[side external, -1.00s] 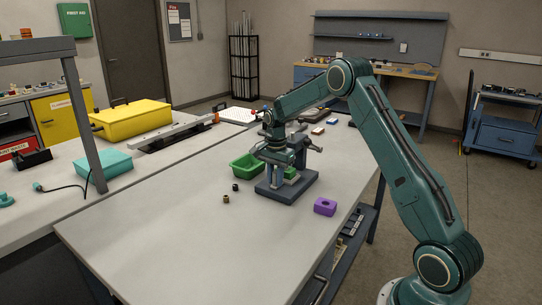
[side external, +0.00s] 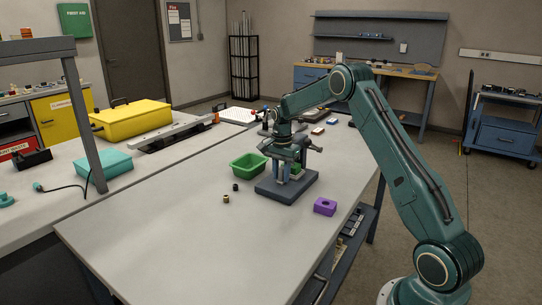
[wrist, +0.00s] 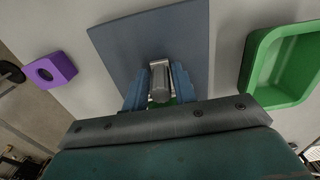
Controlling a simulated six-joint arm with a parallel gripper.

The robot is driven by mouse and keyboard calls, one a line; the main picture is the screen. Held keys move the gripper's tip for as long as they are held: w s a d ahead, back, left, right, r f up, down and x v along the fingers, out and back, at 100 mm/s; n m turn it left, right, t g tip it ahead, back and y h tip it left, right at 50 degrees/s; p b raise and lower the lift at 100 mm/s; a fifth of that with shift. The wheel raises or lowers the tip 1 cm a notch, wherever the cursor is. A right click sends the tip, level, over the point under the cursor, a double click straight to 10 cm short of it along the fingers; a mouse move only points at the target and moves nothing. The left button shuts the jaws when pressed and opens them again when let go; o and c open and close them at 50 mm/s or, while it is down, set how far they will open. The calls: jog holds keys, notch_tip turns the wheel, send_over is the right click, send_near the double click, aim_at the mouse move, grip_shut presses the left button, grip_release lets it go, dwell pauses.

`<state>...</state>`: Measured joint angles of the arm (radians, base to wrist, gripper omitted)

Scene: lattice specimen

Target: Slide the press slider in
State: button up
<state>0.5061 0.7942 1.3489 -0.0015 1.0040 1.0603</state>
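The press has a flat dark blue-grey base (side external: 287,190), which fills the upper middle of the wrist view (wrist: 190,40). A grey metal piece (wrist: 160,80), apparently the press slider, stands over the base. My gripper (side external: 283,180) is down over the base. In the wrist view its blue fingers (wrist: 158,90) stand apart, one on each side of the grey piece. I cannot tell whether they touch it. A green block (side external: 296,168) shows just right of the fingers in the side view. My gripper hides much of the press.
A green tray (side external: 235,172) stands left of the press. A purple block with a hole (side external: 325,206) lies to its right. A small dark piece (side external: 236,187) and a small brass piece (side external: 226,199) lie at the front left. The table's front left is clear.

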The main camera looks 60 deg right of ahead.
jog(key=shift+o, duration=0.9)
jog(key=shift+d, duration=0.2)
jog(key=shift+r, duration=0.15)
jog(key=shift+d+r, duration=0.1)
jog(key=shift+r, duration=2.6)
jog(key=shift+a, duration=0.25)
